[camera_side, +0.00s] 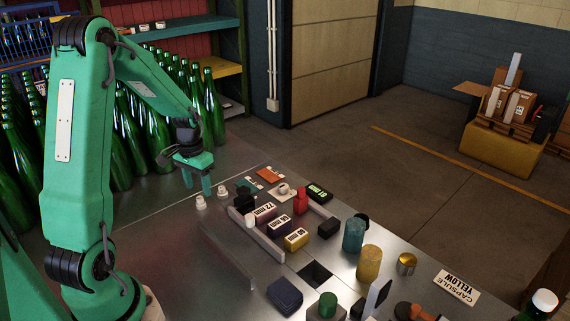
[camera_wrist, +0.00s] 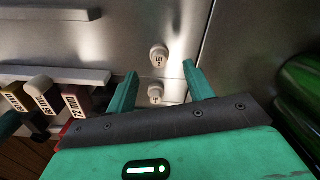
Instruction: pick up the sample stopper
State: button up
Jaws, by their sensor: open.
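Two small white stoppers stand on the metal table. In the side view, one stopper (camera_side: 200,202) is just below my gripper's fingers and the other stopper (camera_side: 221,191) is a little to the right. In the wrist view, one stopper (camera_wrist: 155,94) shows between my fingers and the other (camera_wrist: 158,57) shows just beyond the fingertips. Their tops carry small dark print, too small to read surely, so I cannot tell which is the sample stopper. My green gripper (camera_side: 197,188) is open and empty, fingers pointing down; its fingers also show in the wrist view (camera_wrist: 160,73).
Labelled blocks (camera_side: 279,227) sit between metal rails (camera_side: 257,238) right of the stoppers. A red object (camera_side: 301,200), a teal cylinder (camera_side: 353,235) and a yellow cylinder (camera_side: 369,263) stand farther right. Green bottles (camera_side: 155,130) crowd behind the arm. Bare table lies in front of the stoppers.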

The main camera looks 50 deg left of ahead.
aim_at(200, 197)
jog(key=shift+f, duration=2.6)
jog(key=shift+c, duration=0.2)
jog(key=c, duration=1)
